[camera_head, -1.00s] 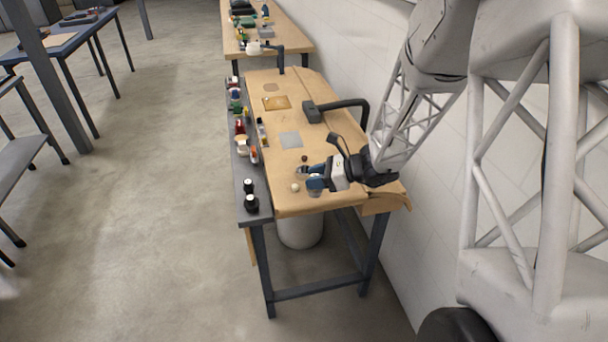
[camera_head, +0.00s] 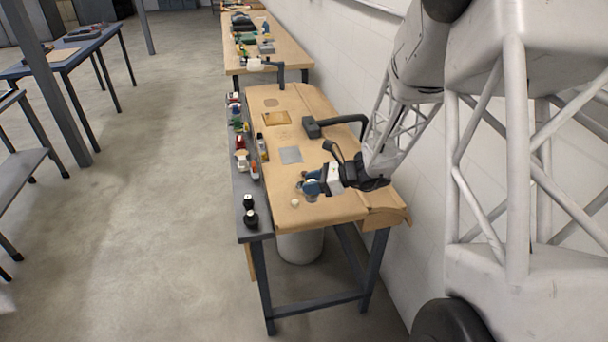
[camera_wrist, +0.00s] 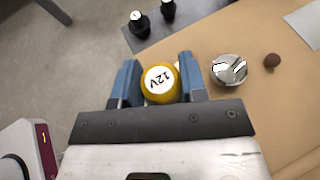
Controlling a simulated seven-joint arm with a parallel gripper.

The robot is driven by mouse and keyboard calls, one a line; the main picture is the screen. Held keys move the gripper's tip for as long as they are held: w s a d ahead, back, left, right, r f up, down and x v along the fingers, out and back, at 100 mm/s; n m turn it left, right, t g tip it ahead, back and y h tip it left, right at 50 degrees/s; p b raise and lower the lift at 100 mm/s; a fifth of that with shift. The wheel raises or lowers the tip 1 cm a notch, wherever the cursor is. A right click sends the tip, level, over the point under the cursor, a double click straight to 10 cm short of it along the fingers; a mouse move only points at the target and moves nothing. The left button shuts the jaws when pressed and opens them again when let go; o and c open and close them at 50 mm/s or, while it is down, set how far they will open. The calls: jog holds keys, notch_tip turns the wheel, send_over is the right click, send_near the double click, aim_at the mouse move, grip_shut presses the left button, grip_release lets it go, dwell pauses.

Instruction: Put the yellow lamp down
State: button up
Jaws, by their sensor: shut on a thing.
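The yellow lamp (camera_wrist: 160,84) is round, with a white top marked 12V. In the wrist view it sits between the two blue fingers of my gripper (camera_wrist: 160,78), which is shut on it. In the head view my gripper (camera_head: 312,187) is over the near part of the wooden workbench (camera_head: 318,213). I cannot make out the lamp there, nor tell whether its underside touches the bench.
A pale ball (camera_head: 295,202) is near my gripper. Black bottles (camera_head: 250,219) stand on the grey side shelf. A grey plate (camera_head: 290,155) lies farther back.

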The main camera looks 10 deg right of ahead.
jog(key=w+f, duration=0.1)
jog(key=w, duration=0.9)
jog(key=shift+w+d, duration=0.15)
jog(key=shift+w, duration=0.25)
jog(key=shift+f, duration=0.1)
jog(key=shift+f, duration=1.65)
jog(key=shift+f, duration=0.3)
jog(key=o, duration=0.9)
jog(key=shift+s+d+r, duration=0.1)
jog(key=shift+r, duration=0.25)
jog(key=v, duration=1.1)
jog(key=shift+s+d+r, duration=0.1)
jog(key=shift+s+d, duration=0.05)
jog(key=shift+d, duration=0.2)
